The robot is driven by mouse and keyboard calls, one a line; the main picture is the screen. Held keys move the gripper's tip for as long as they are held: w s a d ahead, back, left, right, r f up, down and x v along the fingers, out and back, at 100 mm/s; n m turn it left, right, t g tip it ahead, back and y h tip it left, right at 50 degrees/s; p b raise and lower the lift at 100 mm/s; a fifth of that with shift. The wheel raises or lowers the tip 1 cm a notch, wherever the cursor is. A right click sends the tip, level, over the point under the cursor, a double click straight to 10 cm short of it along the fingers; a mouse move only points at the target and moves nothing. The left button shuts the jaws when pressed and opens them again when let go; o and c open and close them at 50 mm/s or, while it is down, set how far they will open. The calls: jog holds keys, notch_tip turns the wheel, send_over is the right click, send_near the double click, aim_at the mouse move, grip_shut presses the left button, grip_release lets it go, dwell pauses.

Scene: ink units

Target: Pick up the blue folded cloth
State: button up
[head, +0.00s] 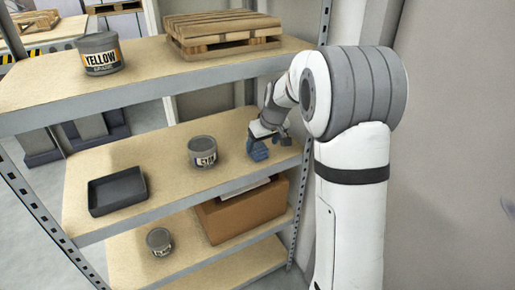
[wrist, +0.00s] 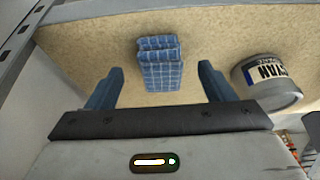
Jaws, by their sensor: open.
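The blue folded cloth (wrist: 161,66) has a pale check pattern and lies on the middle shelf (head: 140,158). My gripper (wrist: 158,84) is open, its two blue fingers on either side of the cloth's near end, with gaps on both sides. In the head view my gripper (head: 270,146) is at the right part of the middle shelf, right of a grey can. In that view I cannot clearly tell the cloth from the blue fingers.
A grey can labelled CYAN (wrist: 268,82) stands close to the right finger; it also shows in the head view (head: 203,152). A black tray (head: 117,191) sits further left.

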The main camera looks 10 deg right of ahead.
aim_at(257, 144)
jog(key=shift+w+a, duration=0.2)
jog(key=shift+w, duration=0.3)
jog(key=shift+w+a, duration=0.15)
jog(key=shift+w, duration=0.35)
jog(key=x, duration=0.5)
jog(key=shift+w, duration=0.1)
jog(key=c, duration=1.1)
jog(key=shift+r+p, duration=0.2)
jog(key=shift+p, duration=0.1)
